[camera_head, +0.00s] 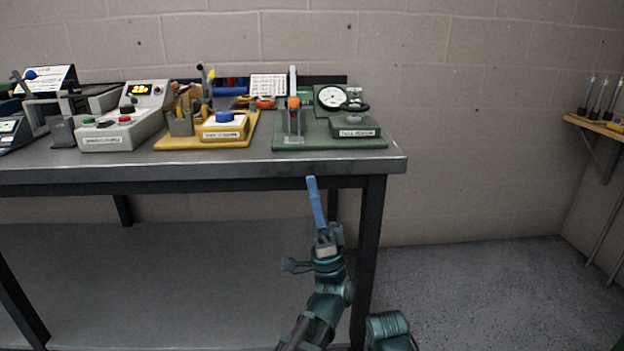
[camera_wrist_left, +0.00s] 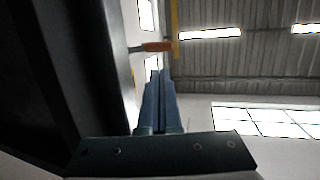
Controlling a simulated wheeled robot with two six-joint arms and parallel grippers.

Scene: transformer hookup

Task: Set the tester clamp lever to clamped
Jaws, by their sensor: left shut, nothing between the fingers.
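The pull tester is a green board (camera_head: 330,143) with a round dial gauge (camera_head: 332,97), standing at the right end of the bench. Its lever appears to be the one with the orange knob (camera_head: 293,103), near an upright pale bar at the board's left. In the left wrist view an orange knob on a thin metal rod (camera_wrist_left: 158,46) shows beyond the fingertips, apart from them. My left gripper (camera_head: 311,180) has long blue fingers, shut and empty, pointing up just in front of the bench's front edge, below the tester. The fingers also show in the left wrist view (camera_wrist_left: 160,85). My right gripper is out of view.
The metal bench edge (camera_head: 200,174) lies between my left gripper and the tester. Left of the tester are a yellow board (camera_head: 176,143) with a blue button and a grey control box (camera_head: 125,125). A wall shelf (camera_head: 597,124) is at the far right.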

